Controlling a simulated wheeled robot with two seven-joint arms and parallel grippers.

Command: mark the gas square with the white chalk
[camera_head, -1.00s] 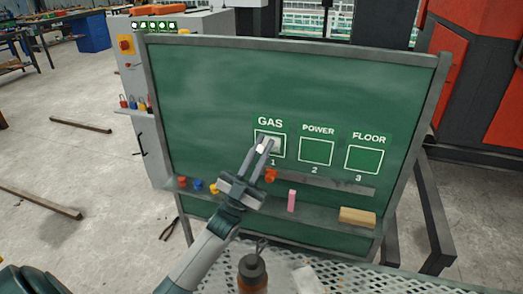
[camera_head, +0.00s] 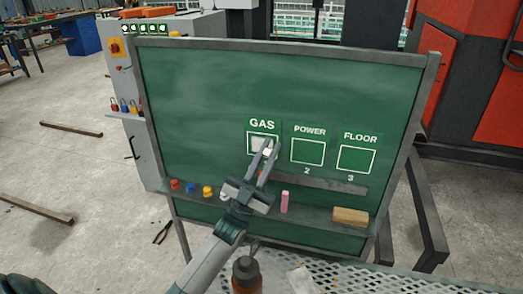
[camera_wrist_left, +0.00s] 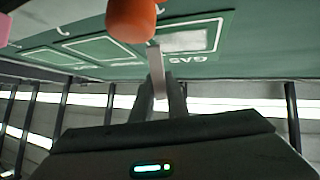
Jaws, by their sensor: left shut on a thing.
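The green board (camera_head: 190,100) stands upright with the outlined GAS square (camera_head: 250,153) left of the POWER and FLOOR squares. A pale white chalk patch shows inside the GAS square, also in the left wrist view (camera_wrist_left: 185,41). My left gripper (camera_head: 267,150) is shut on the white chalk (camera_wrist_left: 157,68), a pale stick between the fingers. Its tip is at the right part of the GAS square; I cannot tell whether it touches the board. The fingers hide part of the square and the number below it. My right gripper is out of view.
The board's ledge holds red, blue and yellow pieces, a pink stick (camera_head: 284,201) and a tan block (camera_head: 350,216). An orange object (camera_wrist_left: 130,18) is close to the left wrist camera. A dark bottle (camera_head: 247,272) stands on the perforated table (camera_head: 340,279) in front.

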